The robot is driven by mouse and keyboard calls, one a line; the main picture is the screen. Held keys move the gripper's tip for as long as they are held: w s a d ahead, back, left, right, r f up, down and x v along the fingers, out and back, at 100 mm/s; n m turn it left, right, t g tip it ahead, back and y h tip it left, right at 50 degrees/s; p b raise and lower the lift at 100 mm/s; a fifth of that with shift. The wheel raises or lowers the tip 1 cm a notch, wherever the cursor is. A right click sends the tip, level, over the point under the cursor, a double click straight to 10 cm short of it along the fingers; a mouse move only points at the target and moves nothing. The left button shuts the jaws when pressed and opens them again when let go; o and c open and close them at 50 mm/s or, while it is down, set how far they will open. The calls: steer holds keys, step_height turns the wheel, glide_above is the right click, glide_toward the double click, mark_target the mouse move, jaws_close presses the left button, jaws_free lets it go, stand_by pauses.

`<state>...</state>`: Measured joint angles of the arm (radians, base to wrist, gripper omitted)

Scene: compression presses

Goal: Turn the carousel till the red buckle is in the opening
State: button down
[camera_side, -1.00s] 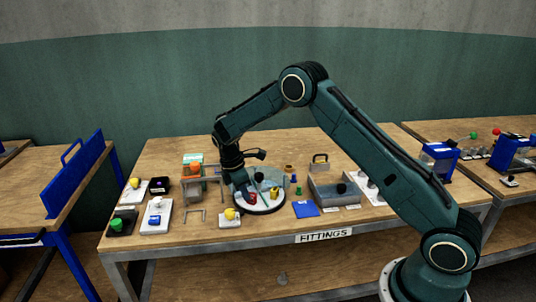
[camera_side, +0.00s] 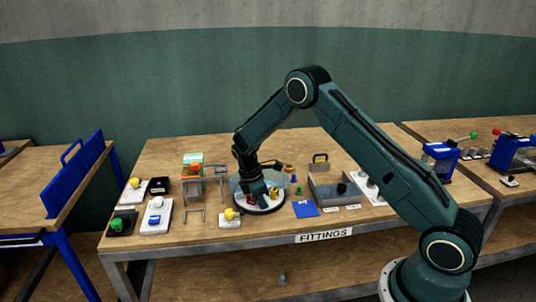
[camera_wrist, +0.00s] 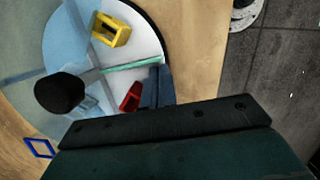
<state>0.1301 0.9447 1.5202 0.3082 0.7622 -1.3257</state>
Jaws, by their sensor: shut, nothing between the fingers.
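The round carousel (camera_side: 271,208) sits on the bench, with a white disc (camera_wrist: 149,40) and a translucent bluish cover (camera_wrist: 40,45) over part of it in the wrist view. The red buckle (camera_wrist: 130,97) lies on the white, uncovered-looking part, beside my gripper's fingers. A yellow buckle (camera_wrist: 110,30) lies farther up, with a green strip (camera_wrist: 130,65) between the two. A black knob (camera_wrist: 60,93) stands on the left of the carousel. My gripper (camera_wrist: 154,82) is shut and empty, low near the rim; I cannot tell whether it touches anything. In the side view it partly hides the carousel.
To the left on the bench are an orange-topped fixture (camera_side: 194,168), a yellow-knobbed block (camera_side: 230,215) and several button boxes. A grey tray (camera_side: 328,191) and a blue plate (camera_side: 305,208) stand to the right. A small blue frame (camera_wrist: 39,148) lies beside the carousel.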

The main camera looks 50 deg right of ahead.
mark_target(275, 204)
steer(key=shift+s+d+n, duration=0.3)
steer(key=shift+d+n, duration=0.05)
steer(key=shift+n, duration=0.25)
stand_by(0.7)
steer(key=shift+s+d+n, duration=0.15)
steer(key=shift+s+n, duration=0.05)
steer(key=shift+n, duration=0.1)
steer(key=shift+s+d+n+t, duration=0.3)
steer(key=shift+d+n, duration=0.15)
steer(key=shift+n, duration=0.25)
steer(key=shift+s+d+n+t, duration=0.2)
steer(key=shift+d+n+t, duration=0.15)
steer(key=shift+n, duration=0.35)
steer(key=shift+s+d, duration=0.15)
steer(key=shift+d, duration=0.35)
